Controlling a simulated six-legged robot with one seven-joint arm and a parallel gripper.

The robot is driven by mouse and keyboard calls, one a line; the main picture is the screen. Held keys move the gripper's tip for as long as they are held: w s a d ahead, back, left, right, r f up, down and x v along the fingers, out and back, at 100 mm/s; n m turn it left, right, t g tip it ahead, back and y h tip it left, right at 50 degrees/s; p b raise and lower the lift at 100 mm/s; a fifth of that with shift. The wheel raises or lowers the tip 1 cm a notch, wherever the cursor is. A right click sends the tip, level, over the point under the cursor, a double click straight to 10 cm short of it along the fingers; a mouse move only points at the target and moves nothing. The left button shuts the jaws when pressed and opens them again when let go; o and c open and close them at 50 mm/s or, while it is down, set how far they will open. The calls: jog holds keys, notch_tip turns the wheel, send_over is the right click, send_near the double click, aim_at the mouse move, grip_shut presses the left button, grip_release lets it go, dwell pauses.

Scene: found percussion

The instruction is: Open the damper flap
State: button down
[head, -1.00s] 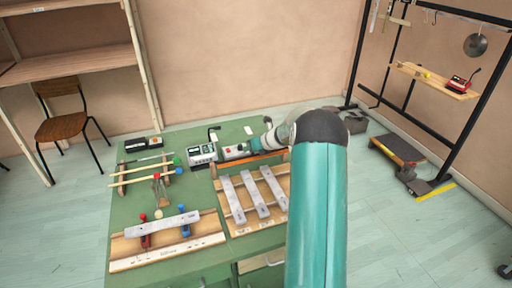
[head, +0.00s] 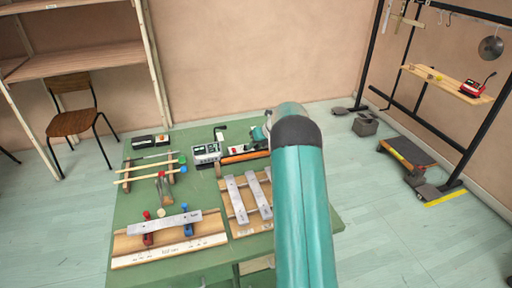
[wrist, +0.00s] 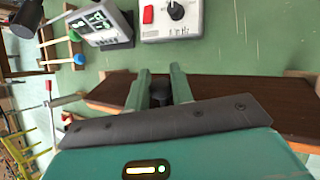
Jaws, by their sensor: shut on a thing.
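The damper flap appears to be the dark brown board (wrist: 225,103) running across the wrist view, with a black knob (wrist: 160,92) on it. My gripper (wrist: 160,78) has its two teal fingers on either side of this knob and is shut on it. The knob's lower part is hidden behind the gripper's dark front plate. In the head view the brown board (head: 243,157) shows as a strip at the back of the green table, and my arm hides its right end. My gripper (head: 259,134) is over it, partly hidden by my arm.
A meter box (head: 206,153) stands left of the board. A white box with a red switch (wrist: 171,18) is close beyond my fingers. Metal bars (head: 247,197) on a wooden frame lie in front. Mallets (head: 180,159) lie to the left. A black rack (head: 459,150) stands right.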

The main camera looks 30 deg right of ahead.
jog(key=shift+w+d+f+m+g+y, duration=0.15)
jog(key=shift+w+d+m+g+y, duration=0.1)
jog(key=shift+w+g, duration=0.55)
jog(key=shift+w+d+f+m+g+y, duration=0.2)
jog(key=shift+w+g, duration=0.25)
jog(key=shift+g, duration=0.55)
jog(key=shift+r, duration=0.1)
